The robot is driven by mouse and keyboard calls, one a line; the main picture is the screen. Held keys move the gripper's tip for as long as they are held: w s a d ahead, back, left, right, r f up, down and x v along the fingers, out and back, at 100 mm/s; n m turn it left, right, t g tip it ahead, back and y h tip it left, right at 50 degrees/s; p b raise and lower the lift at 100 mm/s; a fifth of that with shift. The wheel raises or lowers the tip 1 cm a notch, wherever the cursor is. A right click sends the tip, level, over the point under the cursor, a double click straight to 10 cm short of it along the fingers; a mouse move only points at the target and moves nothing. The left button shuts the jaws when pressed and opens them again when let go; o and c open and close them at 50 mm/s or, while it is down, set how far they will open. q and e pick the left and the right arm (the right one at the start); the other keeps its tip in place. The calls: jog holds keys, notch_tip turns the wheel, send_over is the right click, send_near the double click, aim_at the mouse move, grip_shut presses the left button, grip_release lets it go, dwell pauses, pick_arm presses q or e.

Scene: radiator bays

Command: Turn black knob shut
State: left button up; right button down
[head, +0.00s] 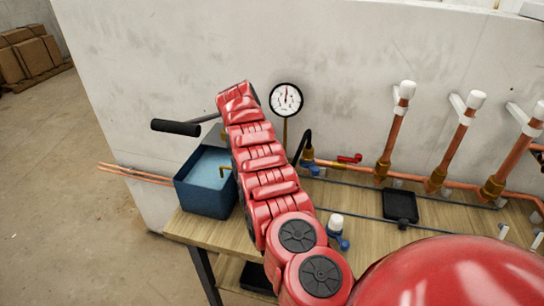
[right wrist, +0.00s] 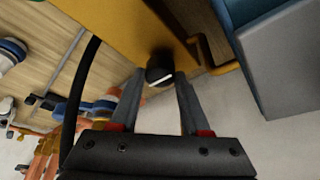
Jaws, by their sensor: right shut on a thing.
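The black knob (right wrist: 159,69) is in the right wrist view, with a white line on its face, tilted slightly up to the right. It sits at the edge of a yellow-orange body (right wrist: 110,22). My right gripper (right wrist: 158,84) is shut on the knob, one finger on each side. In the head view my red arm covers the knob and the gripper. A round white gauge (head: 286,99) stands on a thin stem beside my arm. A blue tank (head: 203,193) is left of the arm. My left gripper is not in view.
A black-gripped lever (head: 176,127) sticks out left above the tank. A black hose (right wrist: 80,95) runs close beside my right gripper. Copper pipes with white caps (head: 408,88) line the wall on the right. A black tray (head: 400,206) lies on the wooden bench (head: 190,230).

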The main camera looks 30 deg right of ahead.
jog(key=shift+c, duration=1.9)
grip_release()
jog(key=p+v, duration=0.7)
jog(key=v, duration=1)
jog(key=shift+r, duration=0.25)
